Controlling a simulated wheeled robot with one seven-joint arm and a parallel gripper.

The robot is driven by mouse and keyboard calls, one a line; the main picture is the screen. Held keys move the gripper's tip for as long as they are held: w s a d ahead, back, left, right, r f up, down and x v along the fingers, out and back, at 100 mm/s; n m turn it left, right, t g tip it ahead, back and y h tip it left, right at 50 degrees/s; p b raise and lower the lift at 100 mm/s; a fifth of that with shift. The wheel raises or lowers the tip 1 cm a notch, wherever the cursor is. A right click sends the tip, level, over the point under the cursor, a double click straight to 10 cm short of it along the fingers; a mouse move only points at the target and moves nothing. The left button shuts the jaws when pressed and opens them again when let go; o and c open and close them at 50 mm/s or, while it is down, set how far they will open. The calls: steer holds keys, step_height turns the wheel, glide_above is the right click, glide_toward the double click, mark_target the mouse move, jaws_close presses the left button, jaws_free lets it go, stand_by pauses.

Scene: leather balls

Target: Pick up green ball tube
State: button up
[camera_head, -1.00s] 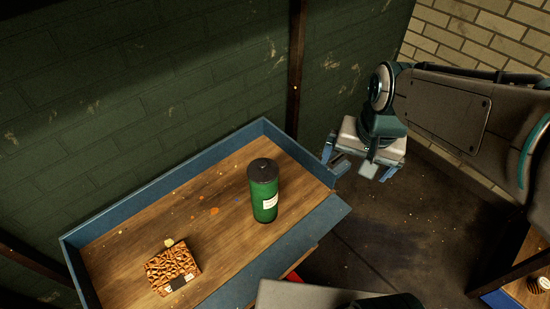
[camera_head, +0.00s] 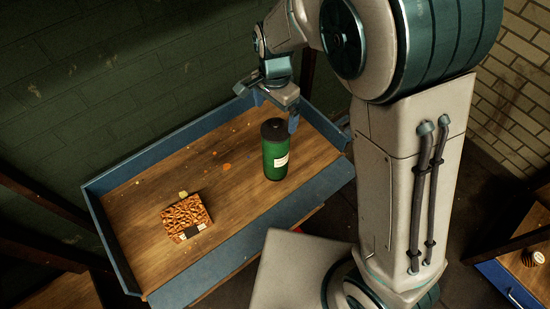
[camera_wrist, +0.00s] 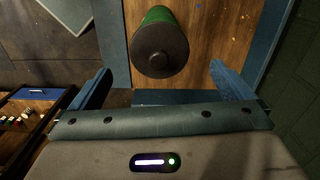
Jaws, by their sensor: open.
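The green ball tube (camera_head: 275,152) stands upright on the wooden workbench (camera_head: 240,195), toward its right end. It has a dark lid and a pale label. In the wrist view the tube (camera_wrist: 159,45) is seen from above, lid toward me, ahead of and between my finger lines. My gripper (camera_head: 274,106) is above and just behind the tube in the head view. In the wrist view my gripper (camera_wrist: 165,82) has its two blue fingers wide apart with nothing between them. I cannot tell its exact height over the lid.
A brown patterned box (camera_head: 186,217) with a dark-and-white label lies on the bench left of the tube. Blue raised edges (camera_head: 165,142) border the bench. A green brick wall (camera_head: 100,80) stands behind it. Bare wood lies between box and tube.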

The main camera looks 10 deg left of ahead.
mark_target(275, 130)
step_height(275, 130, down, 8)
steer(key=shift+w+d+f+p, duration=0.1)
steer(key=shift+f+p, duration=0.1)
steer(key=shift+p, duration=0.2)
steer(key=c, duration=2.1)
steer(key=shift+o, duration=0.2)
